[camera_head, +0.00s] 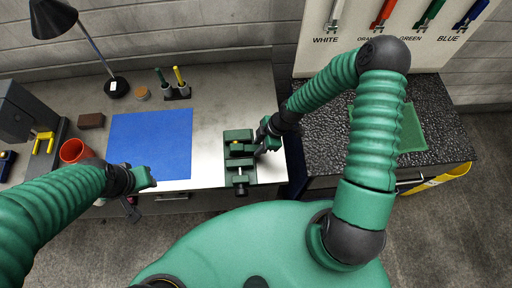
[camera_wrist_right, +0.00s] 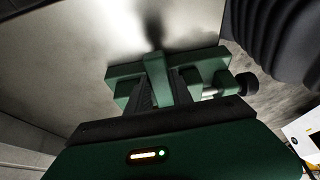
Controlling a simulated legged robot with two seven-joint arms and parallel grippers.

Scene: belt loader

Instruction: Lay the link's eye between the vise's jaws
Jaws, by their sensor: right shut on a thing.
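The green vise (camera_head: 240,178) stands at the front right edge of the metal bench; it also shows in the right wrist view (camera_wrist_right: 125,72). A small yellow-orange spot (camera_head: 237,145) shows on top of it. My right gripper (camera_head: 268,140) is at the vise's right side, low and close to it. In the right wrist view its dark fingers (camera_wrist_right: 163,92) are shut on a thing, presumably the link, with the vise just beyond. The link and its eye are mostly hidden; whether the eye is between the jaws I cannot tell. My left gripper (camera_head: 145,178) is over the bench's front edge; its opening is unclear.
A blue mat (camera_head: 150,145) lies left of the vise. A dark speckled table (camera_head: 445,120) with a green mat (camera_head: 411,130) is at right, under a colour-labelled tool board (camera_head: 400,40).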

